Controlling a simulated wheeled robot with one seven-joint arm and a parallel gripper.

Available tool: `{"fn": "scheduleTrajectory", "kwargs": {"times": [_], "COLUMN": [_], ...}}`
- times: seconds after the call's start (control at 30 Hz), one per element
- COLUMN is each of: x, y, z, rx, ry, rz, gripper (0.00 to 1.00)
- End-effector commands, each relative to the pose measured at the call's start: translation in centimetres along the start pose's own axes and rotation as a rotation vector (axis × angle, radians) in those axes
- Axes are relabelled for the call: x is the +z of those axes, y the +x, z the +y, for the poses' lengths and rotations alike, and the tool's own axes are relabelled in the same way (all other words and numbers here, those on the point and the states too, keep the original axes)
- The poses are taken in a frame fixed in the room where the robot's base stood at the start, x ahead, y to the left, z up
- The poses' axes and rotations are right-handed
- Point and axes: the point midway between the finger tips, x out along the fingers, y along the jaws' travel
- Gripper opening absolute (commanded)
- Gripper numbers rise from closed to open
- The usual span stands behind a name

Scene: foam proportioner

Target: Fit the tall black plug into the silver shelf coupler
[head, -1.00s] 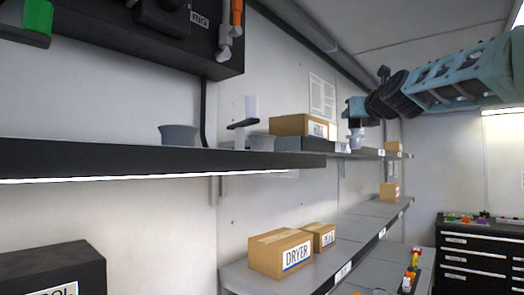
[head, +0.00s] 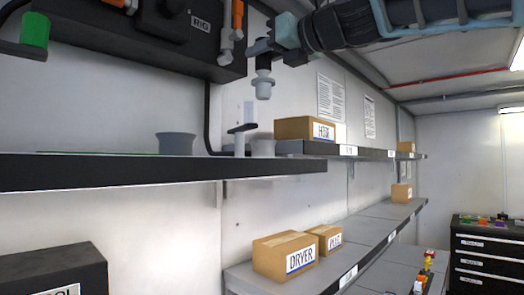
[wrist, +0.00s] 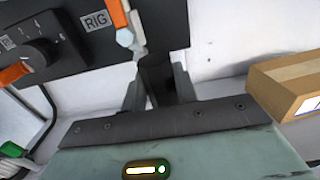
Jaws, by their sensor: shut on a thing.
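My gripper (head: 262,50) is shut on the tall black plug (head: 263,84), which hangs upright with a pale grey lower end. In the wrist view the plug's black body (wrist: 157,78) shows between the two fingers. The plug is in the air above the shelf, apart from everything below it. On the shelf, a pale silver-grey cup-like coupler (head: 263,148) stands roughly below the plug in the picture, beside a pale post with a black lever (head: 242,128). A darker grey cup (head: 176,144) stands further left. I cannot tell the depth between plug and coupler.
The black RIG panel (head: 150,38) with orange-handled valves (head: 237,18) is on the wall at upper left, close to my gripper. More boxes (head: 285,256) sit on the lower shelf.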

Motion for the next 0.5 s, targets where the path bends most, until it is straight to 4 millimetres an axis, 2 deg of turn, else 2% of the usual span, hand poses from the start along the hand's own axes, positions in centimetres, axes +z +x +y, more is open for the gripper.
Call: {"fn": "scheduleTrajectory", "kwargs": {"times": [0.07,0.3,0.5], "x": [-0.8,-5.3,-7.1], "y": [0.0,-0.1,0.0], "z": [0.5,0.3,0.3], "rx": [0.013,0.007,0.007], "ry": [0.001,0.002,0.002], "rz": [0.002,0.002,0.002], "gripper": [0.04,0.04,0.04]}}
